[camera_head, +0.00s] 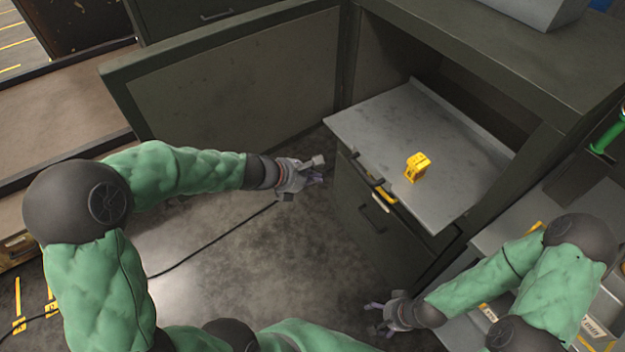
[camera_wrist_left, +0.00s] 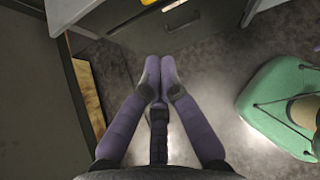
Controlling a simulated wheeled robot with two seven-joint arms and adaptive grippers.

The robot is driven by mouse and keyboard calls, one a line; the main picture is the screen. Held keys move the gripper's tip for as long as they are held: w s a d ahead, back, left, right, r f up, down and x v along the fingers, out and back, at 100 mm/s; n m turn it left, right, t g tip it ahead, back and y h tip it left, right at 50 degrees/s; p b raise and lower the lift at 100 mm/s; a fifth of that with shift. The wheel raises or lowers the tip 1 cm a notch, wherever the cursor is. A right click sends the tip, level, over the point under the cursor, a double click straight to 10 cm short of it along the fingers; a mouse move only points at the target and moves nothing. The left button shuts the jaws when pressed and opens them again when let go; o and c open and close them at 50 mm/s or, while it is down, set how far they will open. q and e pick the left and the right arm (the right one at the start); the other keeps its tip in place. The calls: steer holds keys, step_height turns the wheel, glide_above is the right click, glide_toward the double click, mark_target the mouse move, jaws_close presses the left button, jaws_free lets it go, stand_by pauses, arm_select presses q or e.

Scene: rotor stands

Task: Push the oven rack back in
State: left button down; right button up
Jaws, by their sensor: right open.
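The rack is a flat grey metal shelf (camera_head: 385,125) that sticks out of the open dark cabinet (camera_head: 465,105). A small yellow block-like part (camera_head: 417,167) stands on it. My left gripper (camera_head: 316,176) is just left of the shelf's front edge and seems apart from it. In the left wrist view the purple fingertips (camera_wrist_left: 160,66) are together with nothing visible between them. A pale grey edge (camera_wrist_left: 68,14), probably the shelf, shows at the upper left there. My right gripper (camera_head: 372,318) is open and empty, low in front of the cabinet.
The cabinet door (camera_head: 235,85) stands open at the left. A drawer front (camera_head: 375,215) with a handle and a yellow piece is under the shelf. A black cable (camera_head: 215,240) crosses the floor. A grey workbench (camera_head: 500,235) stands at the right.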

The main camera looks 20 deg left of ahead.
arm_select(q)
steer(key=w+d+f+b, duration=0.4)
steer(key=w+d+f, duration=0.1)
steer(key=w, duration=0.4)
steer(key=shift+w+d+f, duration=0.2)
steer(key=shift+d+f, duration=0.15)
steer(key=shift+d, duration=0.5)
